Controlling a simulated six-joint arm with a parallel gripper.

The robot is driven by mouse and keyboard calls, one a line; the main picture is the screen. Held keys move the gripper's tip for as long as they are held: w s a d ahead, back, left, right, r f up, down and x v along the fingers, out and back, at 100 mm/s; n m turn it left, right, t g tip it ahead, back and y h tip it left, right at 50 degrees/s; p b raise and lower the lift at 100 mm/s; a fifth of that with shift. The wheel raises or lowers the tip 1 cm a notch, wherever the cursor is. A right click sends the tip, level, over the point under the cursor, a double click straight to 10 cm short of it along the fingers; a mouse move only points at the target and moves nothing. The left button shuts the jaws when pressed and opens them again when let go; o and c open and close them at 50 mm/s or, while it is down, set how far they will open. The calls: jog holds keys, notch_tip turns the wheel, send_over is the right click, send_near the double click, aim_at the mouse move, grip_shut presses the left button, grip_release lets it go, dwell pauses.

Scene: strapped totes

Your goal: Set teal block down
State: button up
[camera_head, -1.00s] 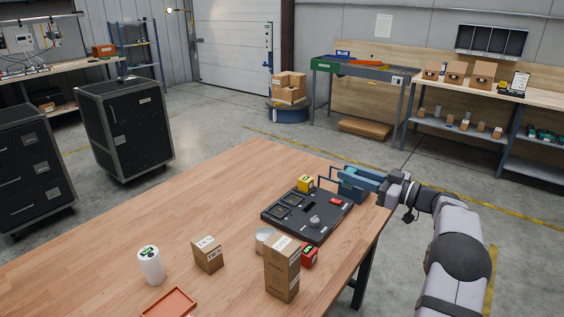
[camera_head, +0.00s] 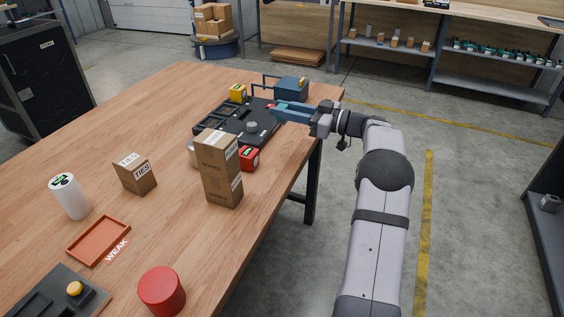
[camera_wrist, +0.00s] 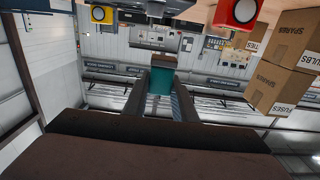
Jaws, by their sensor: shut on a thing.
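My gripper (camera_head: 284,110) is shut on a teal block (camera_wrist: 161,80), which shows between the two dark fingers in the wrist view. In the head view the gripper reaches in from the right, at the right end of a black tray (camera_head: 207,131) with recesses. The block (camera_head: 280,107) is hard to separate from the blue-grey fingers there. I cannot tell whether it touches anything below.
A blue bin (camera_head: 292,86) stands just behind the gripper, and a yellow box (camera_head: 238,92) behind the tray. A tall carton (camera_head: 219,170) and a red box (camera_head: 249,158) stand in front. An orange tray (camera_head: 98,241), white cylinder (camera_head: 70,198) and red cylinder (camera_head: 162,290) are nearer.

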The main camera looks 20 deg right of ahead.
jog(key=shift+f, duration=0.25)
jog(key=shift+f+p, duration=0.4)
jog(key=shift+f, duration=4.45)
jog(key=shift+f, duration=0.15)
jog(key=o, duration=1)
jog(key=shift+f+b, duration=0.1)
jog(key=shift+b, duration=0.25)
jog(key=shift+o, duration=0.6)
jog(key=shift+b+v, duration=0.6)
jog(key=shift+v, duration=3.1)
